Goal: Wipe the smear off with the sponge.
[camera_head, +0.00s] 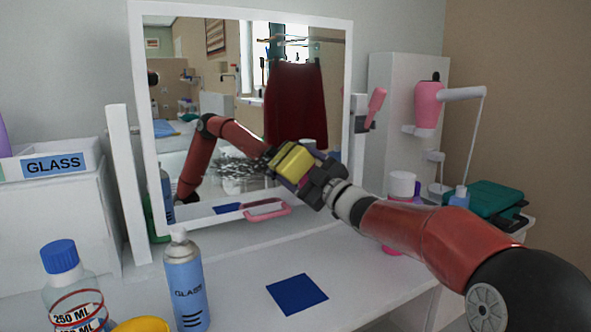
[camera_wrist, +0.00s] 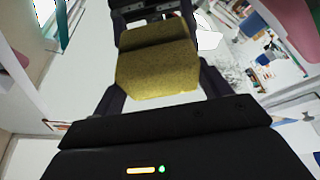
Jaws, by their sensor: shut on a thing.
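The mirror (camera_head: 223,105) stands upright in a white frame at the back of the white table. A grey-white speckled smear (camera_head: 232,172) lies on its lower middle; it also shows in the wrist view (camera_wrist: 232,70). My gripper (camera_head: 297,172) is shut on the yellow sponge (camera_head: 291,160) in front of the mirror, just right of the smear. In the wrist view the sponge (camera_wrist: 155,68) fills the space between the fingers. The sponge is at or very close to the glass; I cannot tell whether it touches. My arm is reflected in the mirror.
A blue square (camera_head: 297,294) lies on the table. A pink-rimmed item (camera_head: 266,209) is by the mirror's base. A pink dryer (camera_head: 428,106) hangs right.

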